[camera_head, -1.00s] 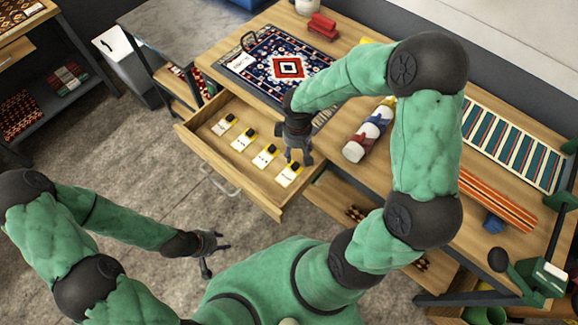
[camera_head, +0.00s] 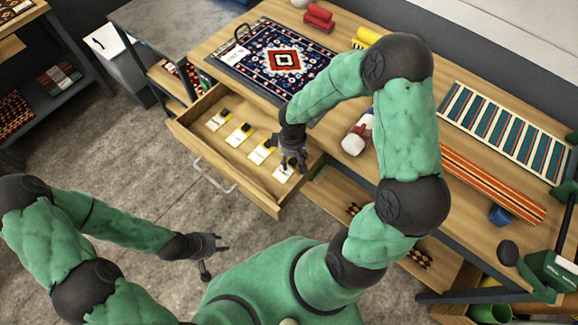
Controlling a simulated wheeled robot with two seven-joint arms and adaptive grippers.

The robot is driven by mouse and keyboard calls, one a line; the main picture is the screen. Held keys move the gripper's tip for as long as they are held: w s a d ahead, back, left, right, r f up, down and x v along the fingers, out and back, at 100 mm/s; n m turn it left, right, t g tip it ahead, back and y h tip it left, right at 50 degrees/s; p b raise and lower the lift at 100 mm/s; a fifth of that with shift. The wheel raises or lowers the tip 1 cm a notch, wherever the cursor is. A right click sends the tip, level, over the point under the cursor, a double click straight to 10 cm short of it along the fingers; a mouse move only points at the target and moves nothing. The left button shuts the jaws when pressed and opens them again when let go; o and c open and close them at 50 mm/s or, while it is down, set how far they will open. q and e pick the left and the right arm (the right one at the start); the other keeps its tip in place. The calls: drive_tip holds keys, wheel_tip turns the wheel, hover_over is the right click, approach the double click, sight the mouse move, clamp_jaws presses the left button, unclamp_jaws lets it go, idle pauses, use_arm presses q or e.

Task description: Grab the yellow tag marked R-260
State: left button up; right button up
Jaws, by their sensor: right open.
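A patterned rug (camera_head: 285,58) lies on the workbench above the drawer. A striped textile (camera_head: 508,135) and an orange striped strip (camera_head: 490,182) lie to the right. The floor left of the drawer is clear.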

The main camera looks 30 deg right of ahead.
drive_tip(key=c, duration=1)
drive_tip(key=shift+o, duration=0.2)
drive_tip(key=shift+r, duration=0.1)
